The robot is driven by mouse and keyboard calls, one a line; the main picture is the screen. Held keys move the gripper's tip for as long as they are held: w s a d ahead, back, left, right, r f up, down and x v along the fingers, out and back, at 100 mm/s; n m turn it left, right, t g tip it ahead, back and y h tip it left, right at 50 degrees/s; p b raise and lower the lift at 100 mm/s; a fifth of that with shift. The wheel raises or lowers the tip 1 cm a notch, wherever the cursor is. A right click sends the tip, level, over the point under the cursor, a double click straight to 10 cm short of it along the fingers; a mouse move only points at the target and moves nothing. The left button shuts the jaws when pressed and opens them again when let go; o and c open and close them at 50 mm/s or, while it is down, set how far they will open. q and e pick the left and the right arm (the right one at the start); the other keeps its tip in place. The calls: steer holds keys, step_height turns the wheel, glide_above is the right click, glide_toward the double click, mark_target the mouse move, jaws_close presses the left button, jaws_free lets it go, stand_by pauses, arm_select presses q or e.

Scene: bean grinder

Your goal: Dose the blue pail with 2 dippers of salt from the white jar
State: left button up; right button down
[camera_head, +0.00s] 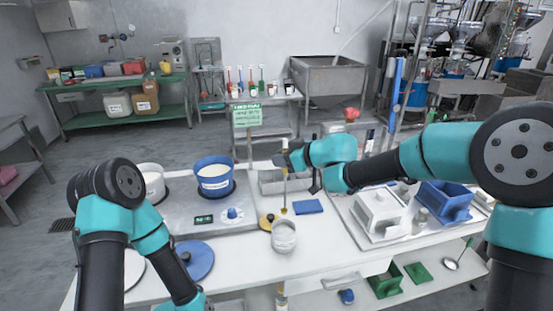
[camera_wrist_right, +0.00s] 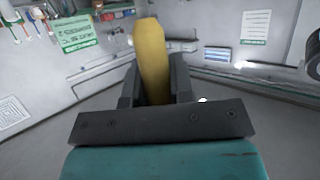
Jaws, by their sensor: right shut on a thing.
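My right gripper (camera_head: 287,167) is shut on the upright dipper (camera_head: 284,192), whose tan-yellow handle (camera_wrist_right: 152,60) stands between the jaws in the right wrist view. The dipper's lower end hangs just above and behind the rim of a small whitish jar (camera_head: 284,240) on the table front. I cannot tell whether the dipper holds salt. The blue pail (camera_head: 214,183), with pale contents, stands on a dark round pad at the back left.
A yellow lid (camera_head: 265,222) and a blue cloth (camera_head: 308,207) lie near the jar. A metal tray (camera_head: 270,184) stands behind. A blue lid (camera_head: 197,262) lies front left. White (camera_head: 379,212) and blue (camera_head: 444,201) boxes stand at right.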

steer(key=shift+f, duration=0.2)
step_height(320, 180, down, 13)
stand_by(1.5)
steer(key=shift+f, duration=0.1)
stand_by(0.8)
step_height(320, 180, up, 12)
steer(key=shift+f, duration=0.15)
stand_by(1.3)
stand_by(0.5)
